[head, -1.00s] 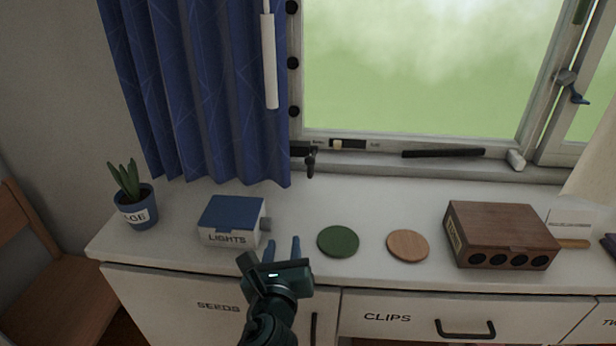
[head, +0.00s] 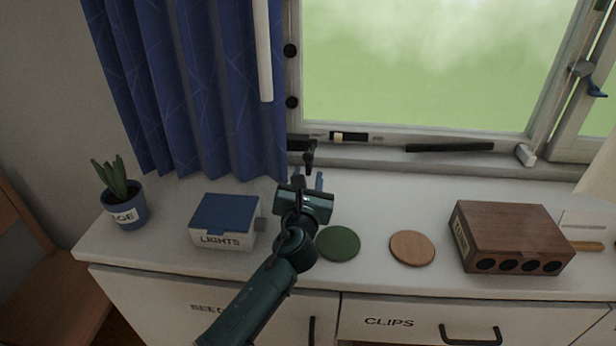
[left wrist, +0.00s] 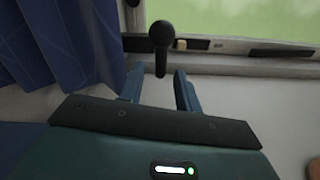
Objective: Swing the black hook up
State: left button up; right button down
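The black hook (head: 309,158) hangs down from a dark mount at the lower left corner of the window frame, beside the blue curtain. In the left wrist view the hook (left wrist: 160,47) shows its round knob on top and its stem pointing down. My left gripper (head: 307,181) is open just in front of and below the hook. In the left wrist view its two blue fingers (left wrist: 158,88) stand apart, with the hook's lower end seen above and between them, and nothing is held. I cannot tell whether a finger touches it. My right gripper is not in view.
A blue-lidded LIGHTS box (head: 224,222) and a potted plant (head: 122,204) stand to the left. A green disc (head: 338,243), a wooden disc (head: 412,249) and a brown box (head: 511,238) lie to the right. The blue curtain (head: 190,90) hangs close to the hook's left.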

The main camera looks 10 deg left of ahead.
pick_arm(q)
jog(key=shift+w, duration=0.6)
grip_shut()
